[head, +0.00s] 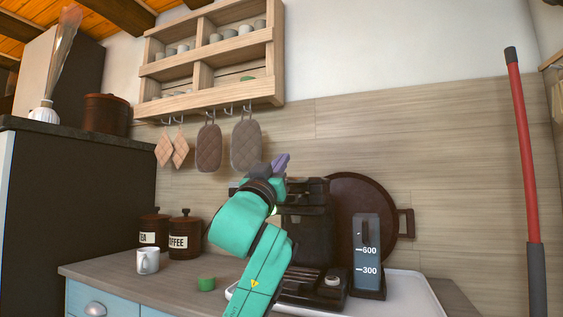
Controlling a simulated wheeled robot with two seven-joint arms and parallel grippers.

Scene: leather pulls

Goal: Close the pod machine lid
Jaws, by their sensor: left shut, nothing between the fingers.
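The black pod machine (306,225) stands on the counter, right of centre. Its dark top section (310,187) shows beside my gripper, but its left side is hidden behind my arm, so I cannot tell how far the lid is open. A clear tank (367,240) marked 600 and 300 stands at its right. My left gripper (281,162) is at the height of the machine's top, over its left part. Its purple fingers are shut and empty, pointing up and away. I cannot tell whether it touches the lid. My right gripper is not in view.
A white tray (415,291) lies under the machine. A green cup (206,284), a white mug (148,261) and a coffee canister (186,235) stand to the left. A round brown pan (375,190) leans behind. A wooden shelf (207,103) with hanging mitts is above left.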

